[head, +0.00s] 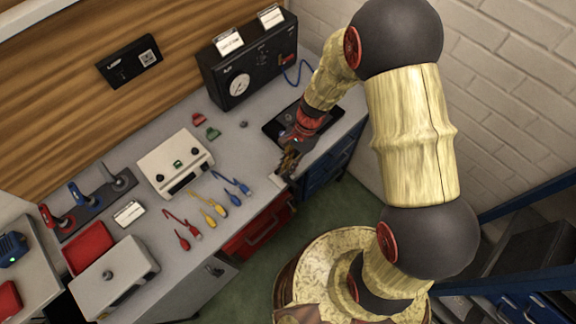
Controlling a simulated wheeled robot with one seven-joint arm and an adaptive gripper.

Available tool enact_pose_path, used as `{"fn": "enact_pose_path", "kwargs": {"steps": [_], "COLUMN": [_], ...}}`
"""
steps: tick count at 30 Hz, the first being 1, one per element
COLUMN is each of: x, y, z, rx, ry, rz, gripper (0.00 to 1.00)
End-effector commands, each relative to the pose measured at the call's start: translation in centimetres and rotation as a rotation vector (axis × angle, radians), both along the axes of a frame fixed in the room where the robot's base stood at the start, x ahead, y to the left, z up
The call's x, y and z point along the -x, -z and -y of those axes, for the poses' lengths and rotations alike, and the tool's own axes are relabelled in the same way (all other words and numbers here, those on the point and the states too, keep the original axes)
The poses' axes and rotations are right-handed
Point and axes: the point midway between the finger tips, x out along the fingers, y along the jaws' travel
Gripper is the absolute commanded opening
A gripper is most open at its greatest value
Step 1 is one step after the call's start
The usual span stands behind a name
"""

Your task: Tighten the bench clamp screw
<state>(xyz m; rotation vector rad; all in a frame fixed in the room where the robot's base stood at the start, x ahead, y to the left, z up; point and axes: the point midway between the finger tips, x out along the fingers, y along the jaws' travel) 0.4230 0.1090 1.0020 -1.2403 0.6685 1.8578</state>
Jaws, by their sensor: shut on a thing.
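My gripper (288,163) is at the front edge of the grey workbench (232,160), pointing down, below its red and black wrist. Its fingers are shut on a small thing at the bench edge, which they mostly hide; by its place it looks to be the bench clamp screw. A small pale piece (276,181) shows at the edge just below the fingertips. I cannot make out the clamp's shape or how far its screw is turned.
A black tray (273,130) lies behind my gripper. Red, yellow and blue leads (208,214) lie to its left, near a cream meter box (174,163). A black gauge panel (246,75) stands at the back. Red drawers (262,228) are below the bench edge.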

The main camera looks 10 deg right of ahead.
Motion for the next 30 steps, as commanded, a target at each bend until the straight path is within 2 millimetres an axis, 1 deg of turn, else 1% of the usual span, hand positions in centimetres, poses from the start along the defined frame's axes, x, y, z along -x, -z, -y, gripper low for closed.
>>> {"fn": "enact_pose_path", "kwargs": {"steps": [1, 11, 12, 21, 30], "x": [-0.24, -0.23, -0.23, -0.09, -0.06], "y": [-0.26, -0.24, -0.23, -0.09, -0.12], "z": [-0.09, -0.1, -0.1, -0.04, 0.01], "rx": [-0.002, -0.001, -0.001, -0.001, 0.0], "ry": [0.004, 0.006, 0.006, 0.005, 0.004], "rz": [0.005, 0.004, 0.004, 0.001, 0.001], "gripper": [0.0, 0.0, 0.12, 0.29, 0.29]}}
